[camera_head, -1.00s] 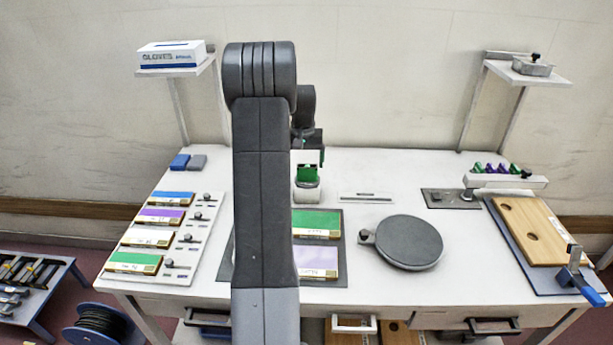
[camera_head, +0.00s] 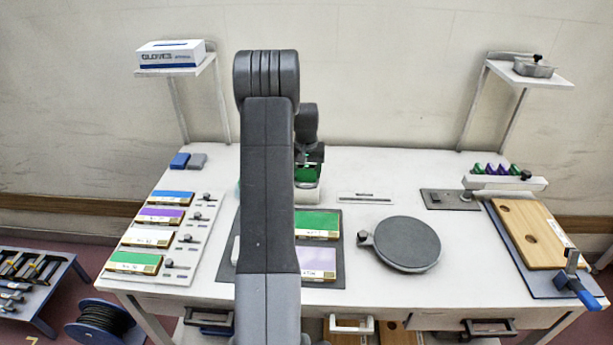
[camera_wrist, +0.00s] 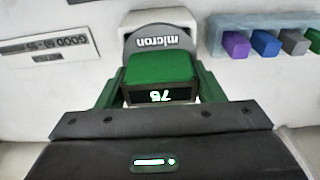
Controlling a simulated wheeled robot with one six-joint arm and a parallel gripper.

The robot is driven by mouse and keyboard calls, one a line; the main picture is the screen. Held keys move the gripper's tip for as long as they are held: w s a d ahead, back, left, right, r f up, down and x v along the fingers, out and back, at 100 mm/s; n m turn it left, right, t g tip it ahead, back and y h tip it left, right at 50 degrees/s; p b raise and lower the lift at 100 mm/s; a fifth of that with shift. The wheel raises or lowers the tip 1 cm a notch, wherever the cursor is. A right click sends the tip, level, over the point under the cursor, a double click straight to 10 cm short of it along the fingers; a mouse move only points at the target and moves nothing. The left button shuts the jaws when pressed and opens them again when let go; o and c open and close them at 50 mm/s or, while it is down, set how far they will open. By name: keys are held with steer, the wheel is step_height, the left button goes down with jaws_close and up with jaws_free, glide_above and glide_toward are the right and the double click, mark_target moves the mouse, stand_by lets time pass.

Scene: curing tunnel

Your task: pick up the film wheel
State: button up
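The film wheel appears to be the green-topped unit with a lit "75" display (camera_wrist: 160,78) in the wrist view. A grey rounded face marked "micron" (camera_wrist: 158,42) and a white base are behind it. In the head view its green part (camera_head: 307,173) shows at the table's back middle, partly covered by my arm. My gripper (camera_wrist: 163,84) has its green fingers on both sides of the green block, very close to it. Whether the fingers press on it or leave a small gap cannot be told. The unit appears upright on its white base.
A placard reading "GOOD 61-85" (camera_wrist: 45,42) lies beside the base. On the other side is a rack (camera_wrist: 217,30) of coloured blocks. A round grey plate (camera_head: 407,243), coloured panels (camera_head: 317,226) and a wooden board (camera_head: 535,232) are on the table (camera_head: 375,170).

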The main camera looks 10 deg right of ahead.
steer(key=shift+c, duration=1.3)
step_height(320, 180, up, 11)
steer(key=shift+f+b, duration=0.1)
steer(key=shift+b, duration=0.65)
step_height(320, 180, up, 7)
steer(key=p, duration=0.5)
steer(key=shift+p, duration=0.3)
